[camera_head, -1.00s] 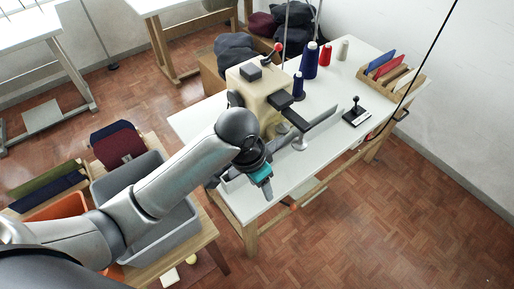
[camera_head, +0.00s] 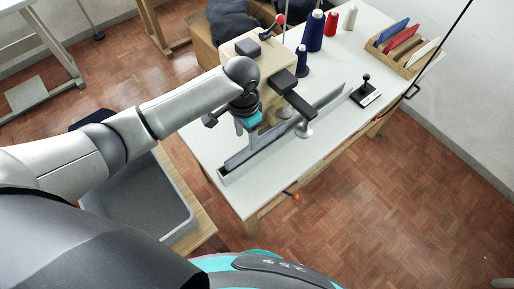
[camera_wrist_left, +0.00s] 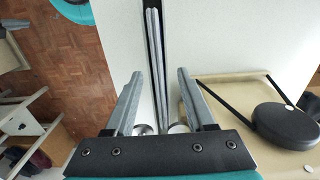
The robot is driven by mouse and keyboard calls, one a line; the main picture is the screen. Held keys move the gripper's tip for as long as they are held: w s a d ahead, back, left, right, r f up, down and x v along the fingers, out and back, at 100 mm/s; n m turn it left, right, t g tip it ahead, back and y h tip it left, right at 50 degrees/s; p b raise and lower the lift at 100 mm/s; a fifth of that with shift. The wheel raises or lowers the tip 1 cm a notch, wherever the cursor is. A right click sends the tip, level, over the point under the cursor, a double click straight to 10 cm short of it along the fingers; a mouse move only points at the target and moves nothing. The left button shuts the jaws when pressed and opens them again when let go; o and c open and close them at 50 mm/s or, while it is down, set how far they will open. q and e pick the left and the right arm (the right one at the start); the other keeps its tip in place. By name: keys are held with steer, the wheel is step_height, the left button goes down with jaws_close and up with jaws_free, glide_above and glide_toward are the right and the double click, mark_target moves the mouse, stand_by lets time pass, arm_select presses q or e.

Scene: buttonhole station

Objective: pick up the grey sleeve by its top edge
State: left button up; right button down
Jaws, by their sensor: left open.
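The grey sleeve (camera_head: 326,100) stands on edge as a long narrow strip on the white table, running beneath the sewing machine's front. In the left wrist view its top edge (camera_wrist_left: 157,50) shows as a thin, doubled grey line running away from me. My left gripper (camera_head: 253,143) is open, pointing down over the sleeve's nearer half. In the wrist view its two fingers (camera_wrist_left: 158,77) stand one on each side of the sleeve's line, with a gap on both sides. How high the fingertips are above the edge is hard to tell. My right gripper is out of view.
The cream machine (camera_head: 262,62) with its black arm (camera_head: 292,92) stands close behind the gripper. Thread cones (camera_head: 313,32), a small black lever (camera_head: 366,88) and a wooden rack (camera_head: 407,50) stand farther right. A grey bin (camera_head: 140,205) is left of the table.

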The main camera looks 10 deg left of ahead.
arm_select(q)
steer(key=shift+f, duration=0.6)
steer(key=f, duration=0.1)
steer(key=f+b, duration=0.1)
steer(key=f, duration=0.3)
steer(key=shift+w+d+b, duration=0.2)
steer(key=shift+d+b, duration=0.1)
steer(key=shift+d, duration=0.05)
steer(key=shift+r, duration=0.1)
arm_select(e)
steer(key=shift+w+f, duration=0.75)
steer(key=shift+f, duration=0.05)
arm_select(q)
steer(key=shift+c, duration=0.2)
jaws_close()
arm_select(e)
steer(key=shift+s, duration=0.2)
